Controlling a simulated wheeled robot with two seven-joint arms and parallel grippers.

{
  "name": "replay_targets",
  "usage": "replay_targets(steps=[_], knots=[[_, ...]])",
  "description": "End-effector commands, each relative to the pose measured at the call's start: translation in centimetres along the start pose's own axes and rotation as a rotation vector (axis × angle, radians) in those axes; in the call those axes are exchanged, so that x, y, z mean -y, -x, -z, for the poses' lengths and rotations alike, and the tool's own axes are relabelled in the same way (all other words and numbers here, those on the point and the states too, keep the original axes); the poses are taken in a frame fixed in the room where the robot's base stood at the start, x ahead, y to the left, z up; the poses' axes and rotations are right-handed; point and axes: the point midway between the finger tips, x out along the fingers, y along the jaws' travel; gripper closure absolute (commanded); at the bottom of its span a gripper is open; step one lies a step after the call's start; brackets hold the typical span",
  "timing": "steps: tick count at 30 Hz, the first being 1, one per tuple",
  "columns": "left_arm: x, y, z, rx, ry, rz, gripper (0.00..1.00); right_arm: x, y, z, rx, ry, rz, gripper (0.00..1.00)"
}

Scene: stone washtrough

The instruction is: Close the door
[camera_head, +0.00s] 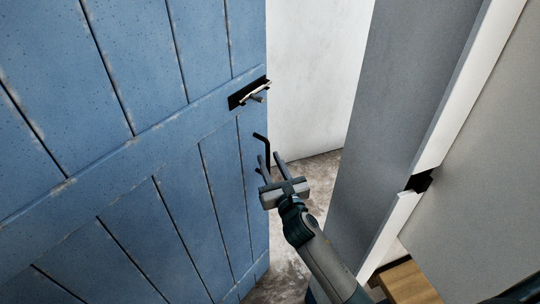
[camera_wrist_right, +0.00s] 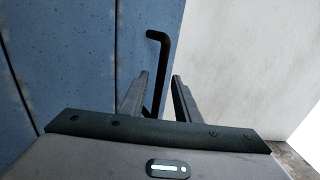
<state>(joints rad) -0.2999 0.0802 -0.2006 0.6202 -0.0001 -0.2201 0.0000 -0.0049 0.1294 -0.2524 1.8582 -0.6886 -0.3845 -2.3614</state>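The blue plank door (camera_head: 110,140) stands ajar on the left in the head view, with a gap between its edge and the frame on the right. A black latch plate (camera_head: 248,93) sits near its edge, and a black bent handle (camera_head: 264,143) is below it. My right gripper (camera_head: 271,168) is at the door edge by the handle, its fingers apart. Contact cannot be told. My left gripper is not in view.
The grey door frame (camera_head: 400,90) with a white edge stands on the right, with a dark strike recess (camera_head: 420,182) in it. A white wall (camera_head: 315,70) and a stained floor (camera_head: 320,168) show through the gap. A wooden piece (camera_head: 408,284) lies at lower right.

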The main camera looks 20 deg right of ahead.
Motion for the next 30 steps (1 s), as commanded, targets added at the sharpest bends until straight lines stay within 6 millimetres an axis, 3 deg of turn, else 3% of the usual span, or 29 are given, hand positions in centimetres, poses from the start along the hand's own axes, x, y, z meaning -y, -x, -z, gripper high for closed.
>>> replay_targets(steps=[6,17,21,30], knots=[[0.0,0.5,0.0,0.0,0.0,0.0,0.77,-0.1,-1.8,-0.1,-0.001,-0.002,0.0,0.71],[0.1,0.5,0.0,0.0,0.001,0.0,0.77,0.0,-2.1,0.0,0.0,-0.001,-0.001,0.71],[0.1,0.5,0.0,0.0,0.001,0.0,0.77,0.0,-2.1,0.0,0.0,-0.001,-0.001,1.0],[0.0,0.5,0.0,0.0,0.001,0.0,0.77,-0.1,-2.2,0.0,-0.001,0.0,-0.001,1.0]])
